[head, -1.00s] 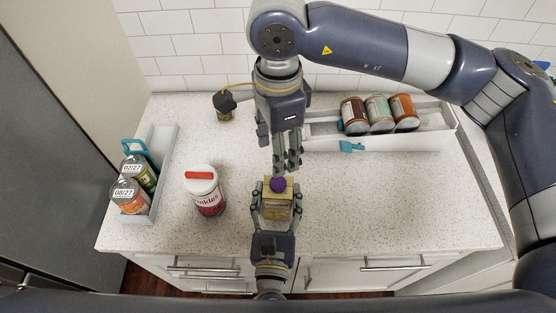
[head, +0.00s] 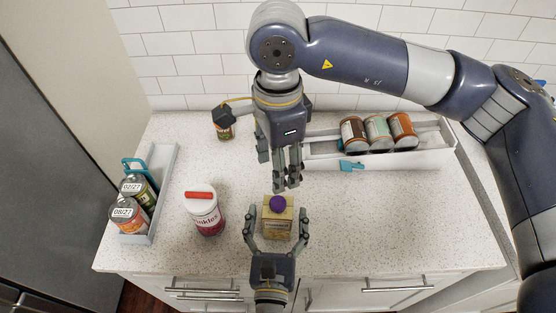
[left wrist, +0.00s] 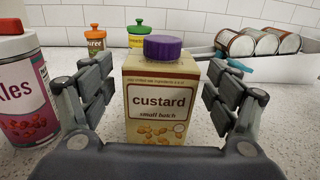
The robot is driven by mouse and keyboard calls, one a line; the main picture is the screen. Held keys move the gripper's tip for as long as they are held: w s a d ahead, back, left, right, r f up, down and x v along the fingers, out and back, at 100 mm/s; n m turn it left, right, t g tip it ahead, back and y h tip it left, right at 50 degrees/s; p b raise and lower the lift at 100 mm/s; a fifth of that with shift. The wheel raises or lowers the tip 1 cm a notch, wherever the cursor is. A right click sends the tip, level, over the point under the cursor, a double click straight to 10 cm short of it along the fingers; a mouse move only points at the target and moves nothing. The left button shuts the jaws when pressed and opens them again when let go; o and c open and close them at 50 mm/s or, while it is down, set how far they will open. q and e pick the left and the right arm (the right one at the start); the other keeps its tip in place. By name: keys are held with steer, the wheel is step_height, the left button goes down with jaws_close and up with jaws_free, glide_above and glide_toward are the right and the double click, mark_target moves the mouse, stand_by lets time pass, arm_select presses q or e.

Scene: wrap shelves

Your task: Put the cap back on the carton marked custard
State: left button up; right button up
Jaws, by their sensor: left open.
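The custard carton (head: 278,224) stands upright on the counter, its label facing the left wrist camera (left wrist: 160,105). A purple cap (head: 278,204) sits on its top and also shows in the left wrist view (left wrist: 163,48); it looks level. My left gripper (head: 276,226) is open, with its fingers apart on both sides of the carton's near part. Gaps show between fingers and carton in the left wrist view. My right gripper (head: 288,183) hangs just behind and above the cap, apart from it. Its fingers look close together, seen edge-on.
A grey tray (head: 165,190) with two dated cans is farther left. A white bin (head: 425,157) with several cans stands at the back right. Counter right of the carton is clear.

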arm_select(q)
steer(key=s, duration=1.1)
steer(key=shift+s+a, duration=0.35)
steer(key=shift+a, duration=0.05)
